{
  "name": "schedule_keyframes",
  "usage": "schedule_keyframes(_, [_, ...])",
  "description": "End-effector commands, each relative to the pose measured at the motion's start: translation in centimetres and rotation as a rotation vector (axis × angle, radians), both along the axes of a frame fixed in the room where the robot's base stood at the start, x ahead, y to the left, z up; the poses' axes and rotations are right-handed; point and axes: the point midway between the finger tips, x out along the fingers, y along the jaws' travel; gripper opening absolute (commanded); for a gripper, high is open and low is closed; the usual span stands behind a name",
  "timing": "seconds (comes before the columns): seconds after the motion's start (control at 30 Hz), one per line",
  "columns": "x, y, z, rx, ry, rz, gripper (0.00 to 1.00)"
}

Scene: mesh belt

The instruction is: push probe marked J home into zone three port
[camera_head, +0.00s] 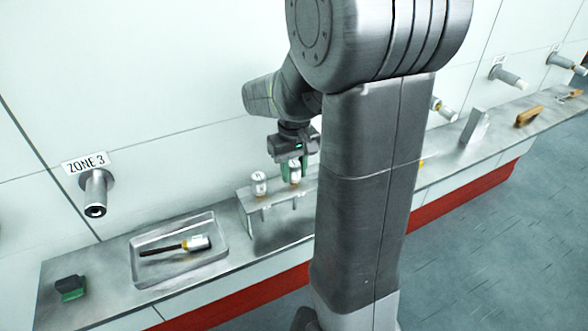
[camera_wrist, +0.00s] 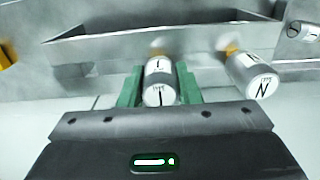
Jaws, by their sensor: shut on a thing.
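My gripper (camera_head: 292,168) is over the shelf rack, its green fingers shut on a white-capped probe (camera_head: 294,174). In the wrist view this probe (camera_wrist: 159,84) sits between the fingers (camera_wrist: 159,88), and its end letter looks like J. In the head view its cap is at the rack's top, and a stem shows below, so it appears to stand in the rack. The zone three port (camera_head: 96,206) is a round metal tube on the wall at left, under the ZONE 3 sign (camera_head: 86,163). Its dark mouth looks empty.
A probe marked N (camera_wrist: 252,76) stands beside the held one in the rack (camera_head: 250,204). A metal tray (camera_head: 140,270) holds a lying probe (camera_head: 196,243). A green and black block (camera_head: 70,288) is at the shelf's left end. More wall ports (camera_head: 508,77) are at right.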

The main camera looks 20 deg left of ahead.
Motion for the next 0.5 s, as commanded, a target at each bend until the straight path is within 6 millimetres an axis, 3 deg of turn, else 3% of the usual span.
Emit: schedule_keyframes(0.5, [0.0, 0.0, 2.8, 0.001, -0.001, 0.000, 0.10])
